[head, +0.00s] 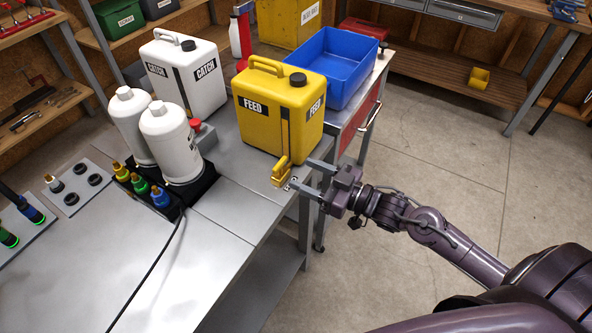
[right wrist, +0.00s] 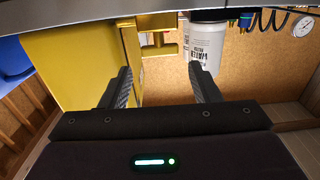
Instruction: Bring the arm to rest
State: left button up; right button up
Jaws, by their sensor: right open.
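My right gripper (head: 299,174) is open and empty at the front right edge of the metal bench. Its arm comes in from the lower right. Its two fingers point toward the yellow FEED container (head: 278,110), which stands upright on the bench. The container's yellow tap (head: 281,171) is just left of the fingertips. In the right wrist view, the open fingers (right wrist: 161,78) have empty space between them. The yellow container (right wrist: 78,65) and its tap (right wrist: 158,50) lie beyond them. I cannot tell exactly how far the fingers are from the tap. My left gripper is not in view.
A white CATCH container (head: 183,75) and two white bottles (head: 170,143) stand left of the yellow container. A blue bin (head: 330,62) sits on a cart behind it. A black cable (head: 150,270) crosses the bench. The floor (head: 440,150) at right is clear.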

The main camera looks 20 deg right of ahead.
jog(key=shift+s+d, duration=0.15)
jog(key=shift+s, duration=0.05)
dwell(0.4)
jog(key=d+f+m+h, duration=0.2)
jog(key=d+f+h, duration=0.15)
jog(key=f, duration=0.45)
jog(key=d+f+m+h, duration=0.2)
jog(key=d+f, duration=0.2)
jog(key=f, duration=0.3)
jog(key=s+d+f+m+g+h, duration=0.15)
jog(key=s+f, duration=0.25)
jog(key=f, duration=0.5)
jog(key=s+d+f+g+h, duration=0.2)
jog(key=s+f+h, duration=0.1)
jog(key=f, duration=0.6)
jog(key=s+a+f+g, duration=0.3)
jog(key=s+f, duration=0.3)
jog(key=s, duration=0.4)
jog(key=s+a+f+g+h, duration=0.1)
jog(key=s+a+f+g, duration=0.1)
jog(key=s+f, duration=0.5)
jog(key=s+a+f+g, duration=0.3)
jog(key=s+f, duration=0.4)
jog(key=s, duration=0.6)
jog(key=shift+a+f+g, duration=0.2)
jog(key=shift+a+g, duration=0.15)
jog(key=shift+g, duration=0.4)
